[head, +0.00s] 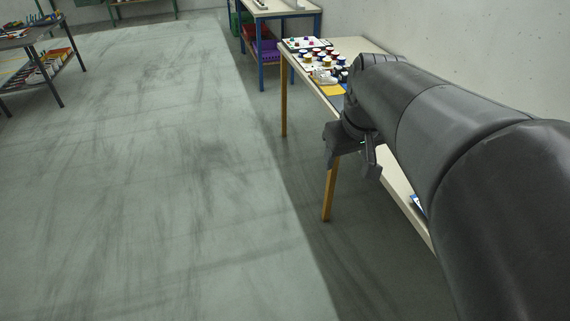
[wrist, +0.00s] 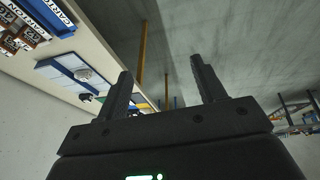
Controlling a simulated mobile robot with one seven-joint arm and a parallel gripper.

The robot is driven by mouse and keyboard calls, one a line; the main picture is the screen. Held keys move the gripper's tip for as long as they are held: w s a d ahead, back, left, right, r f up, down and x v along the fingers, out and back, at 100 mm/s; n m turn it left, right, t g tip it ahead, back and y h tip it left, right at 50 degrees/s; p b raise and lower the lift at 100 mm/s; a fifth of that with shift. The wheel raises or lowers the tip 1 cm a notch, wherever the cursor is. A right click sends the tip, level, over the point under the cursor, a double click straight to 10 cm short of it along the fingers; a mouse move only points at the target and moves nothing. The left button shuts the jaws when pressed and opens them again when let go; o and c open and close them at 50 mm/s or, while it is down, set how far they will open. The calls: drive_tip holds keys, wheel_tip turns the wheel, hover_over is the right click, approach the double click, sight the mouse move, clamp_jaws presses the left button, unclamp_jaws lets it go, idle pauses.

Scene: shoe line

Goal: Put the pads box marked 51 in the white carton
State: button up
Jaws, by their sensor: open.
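My gripper (head: 354,162) hangs beside the near edge of the long pale table in the head view, with nothing between its jaws. In the wrist view my gripper (wrist: 162,82) shows two dark fingers standing well apart. I cannot make out a pads box marked 51 or a white carton in either view. Brown boxes with white labels (wrist: 22,36) sit at the upper left of the wrist view, next to a blue labelled container (wrist: 48,14); their lettering is only partly readable. My arm hides much of the table in the head view.
The pale table (head: 404,197) runs along the right wall and carries several spools (head: 318,62). A blue-and-white flat item (wrist: 70,72) lies on it. A blue-legged bench (head: 262,50) holds a purple bin (head: 266,50) behind. The floor at left is clear up to a dark table (head: 38,36).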

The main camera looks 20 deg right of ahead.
drive_tip(key=s+a+f+t+y, duration=0.1)
drive_tip(key=s+a+f, duration=0.2)
drive_tip(key=s+a, duration=0.5)
drive_tip(key=a, duration=0.3)
drive_tip(key=shift+a+t, duration=0.2)
drive_tip(key=shift+t, duration=0.1)
